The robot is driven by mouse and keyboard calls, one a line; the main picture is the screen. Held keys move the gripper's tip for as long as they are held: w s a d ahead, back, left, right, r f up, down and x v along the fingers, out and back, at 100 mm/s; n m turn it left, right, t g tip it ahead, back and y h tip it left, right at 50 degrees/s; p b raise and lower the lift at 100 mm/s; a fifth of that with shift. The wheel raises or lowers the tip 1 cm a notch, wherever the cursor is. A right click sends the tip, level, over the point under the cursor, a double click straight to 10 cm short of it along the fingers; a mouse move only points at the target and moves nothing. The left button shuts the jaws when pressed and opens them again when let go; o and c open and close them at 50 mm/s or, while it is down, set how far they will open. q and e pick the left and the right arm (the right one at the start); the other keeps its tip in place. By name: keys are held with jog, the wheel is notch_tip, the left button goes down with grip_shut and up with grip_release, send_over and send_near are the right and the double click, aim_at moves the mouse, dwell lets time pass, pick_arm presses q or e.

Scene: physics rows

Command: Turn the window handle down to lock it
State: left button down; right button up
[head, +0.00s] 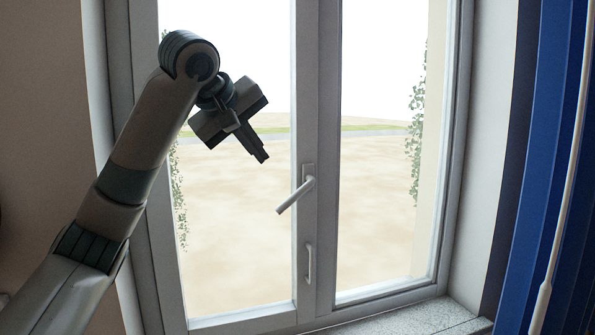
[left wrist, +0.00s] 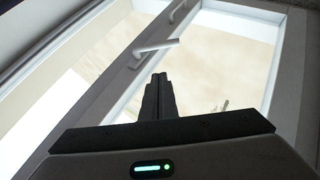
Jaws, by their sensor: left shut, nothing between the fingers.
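The window handle (head: 295,195) is a light grey lever on the window's middle upright. It points left and slants downward from its pivot in the head view. In the left wrist view the handle (left wrist: 157,47) lies just beyond my fingertips. My left gripper (head: 262,156) is shut and empty. It is above and to the left of the handle in the head view, apart from it in the picture. The closed fingers (left wrist: 160,79) show in the left wrist view too. My right gripper is not in view.
A smaller fixed grip (head: 309,263) sits lower on the middle upright. The window frame (head: 330,150) holds two glass panes. A stone sill (head: 420,318) runs below. Blue blinds (head: 545,150) with a white wand (head: 568,190) hang at the right.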

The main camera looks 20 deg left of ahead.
pick_arm(q)
jog(key=p, duration=0.7)
send_over(278, 211)
notch_tip(278, 211, down, 8)
jog(key=shift+f, duration=0.2)
jog(key=shift+d+f+p, duration=0.4)
jog(key=shift+d+f, duration=0.05)
jog(key=shift+f, duration=0.25)
jog(key=shift+w, duration=0.1)
